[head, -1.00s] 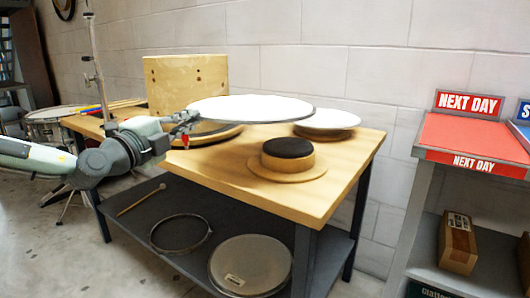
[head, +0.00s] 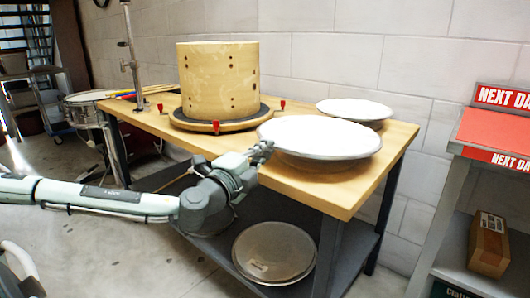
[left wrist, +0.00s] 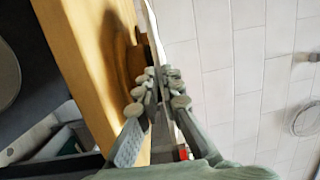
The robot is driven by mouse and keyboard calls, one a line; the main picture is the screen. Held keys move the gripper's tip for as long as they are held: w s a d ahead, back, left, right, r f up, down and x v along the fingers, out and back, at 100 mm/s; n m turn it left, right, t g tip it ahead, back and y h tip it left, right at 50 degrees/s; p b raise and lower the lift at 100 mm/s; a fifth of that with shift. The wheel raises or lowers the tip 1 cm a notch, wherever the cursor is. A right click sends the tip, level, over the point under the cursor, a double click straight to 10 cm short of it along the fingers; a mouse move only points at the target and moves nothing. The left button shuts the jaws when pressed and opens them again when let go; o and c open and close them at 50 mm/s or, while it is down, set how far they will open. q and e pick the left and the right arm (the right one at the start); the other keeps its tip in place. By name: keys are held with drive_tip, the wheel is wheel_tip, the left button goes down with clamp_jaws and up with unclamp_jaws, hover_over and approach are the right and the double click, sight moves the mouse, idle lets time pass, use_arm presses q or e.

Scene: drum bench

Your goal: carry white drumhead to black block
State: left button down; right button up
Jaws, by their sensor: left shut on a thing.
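The white drumhead (head: 325,137) is a wide pale disc at the near right part of the bench. My left gripper (head: 264,150) is shut on its left rim. In the left wrist view, the gripper (left wrist: 158,85) has its fingers closed on the drumhead (left wrist: 152,30), which shows nearly edge-on. The black block is hidden in the head view, apparently beneath the drumhead. A brown round form (left wrist: 130,58) shows beside the drumhead in the left wrist view. I cannot tell whether the drumhead touches it. My right gripper is not in view.
A wooden drum shell (head: 218,80) stands on a round base, with red-topped pegs around it. Another white disc (head: 354,109) lies at the back right of the wooden bench (head: 392,150). A drumhead (head: 272,252) lies on the lower shelf. A parcel shelf (head: 485,180) stands at right.

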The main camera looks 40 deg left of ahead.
use_arm(q)
drive_tip(key=shift+f, duration=0.1)
drive_tip(key=c, duration=1.7)
unclamp_jaws()
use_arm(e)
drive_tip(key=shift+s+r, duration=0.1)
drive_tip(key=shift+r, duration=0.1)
use_arm(q)
drive_tip(key=shift+s, duration=0.1)
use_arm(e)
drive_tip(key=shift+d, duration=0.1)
